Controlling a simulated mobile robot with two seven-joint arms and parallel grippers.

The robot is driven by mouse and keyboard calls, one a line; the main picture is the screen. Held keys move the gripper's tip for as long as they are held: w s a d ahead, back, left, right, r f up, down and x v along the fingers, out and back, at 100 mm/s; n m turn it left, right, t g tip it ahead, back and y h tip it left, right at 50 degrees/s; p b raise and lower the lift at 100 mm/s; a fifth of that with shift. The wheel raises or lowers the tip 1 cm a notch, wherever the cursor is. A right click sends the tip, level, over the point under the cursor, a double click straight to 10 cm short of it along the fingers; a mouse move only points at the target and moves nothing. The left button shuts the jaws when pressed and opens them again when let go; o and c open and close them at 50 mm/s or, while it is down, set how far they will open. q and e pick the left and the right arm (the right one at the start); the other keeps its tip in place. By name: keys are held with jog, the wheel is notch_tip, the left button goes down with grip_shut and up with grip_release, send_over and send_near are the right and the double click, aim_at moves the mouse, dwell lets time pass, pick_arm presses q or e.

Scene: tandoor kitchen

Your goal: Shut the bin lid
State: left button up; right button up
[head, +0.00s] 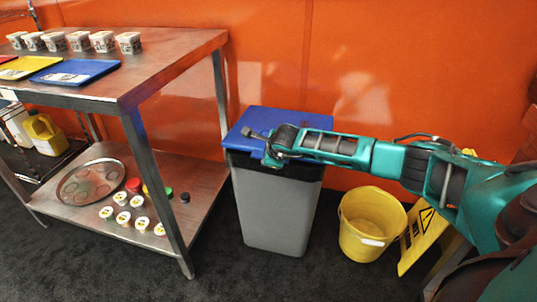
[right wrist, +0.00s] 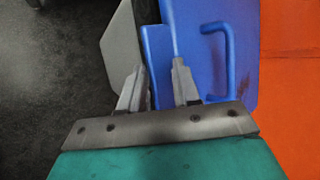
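The bin (head: 277,210) is a grey body with a dark upper band, standing on the floor beside the steel table. Its blue lid (head: 285,118) lies across the top in the head view; the arm hides part of it, so I cannot tell whether it is fully seated. In the right wrist view the blue lid (right wrist: 190,25) has a blue loop handle (right wrist: 228,55) right of the fingers. My right gripper (right wrist: 157,75) is over the lid, its fingers apart with blue surface showing between them; contact is unclear. It also shows in the head view (head: 256,135). My left gripper is not in view.
A steel table (head: 170,60) with trays and tubs stands left of the bin. A yellow bucket (head: 370,222) and a yellow floor sign (head: 422,238) stand to its right. An orange wall (head: 400,60) is close behind. The dark floor in front is clear.

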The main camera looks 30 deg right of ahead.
jog(key=shift+w+d+r, duration=0.2)
jog(key=shift+d+r, duration=0.3)
jog(key=shift+s+a+r+p, duration=0.15)
jog(key=shift+s+r+p, duration=0.2)
jog(key=shift+r+p, duration=0.05)
pick_arm(q)
jog(key=p, duration=0.1)
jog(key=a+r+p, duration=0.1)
jog(key=p, duration=0.1)
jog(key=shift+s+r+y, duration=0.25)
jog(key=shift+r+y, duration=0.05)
pick_arm(e)
jog(key=a+v, duration=0.1)
jog(key=v, duration=1)
jog(key=shift+s+f, duration=0.2)
jog(key=shift+s, duration=0.25)
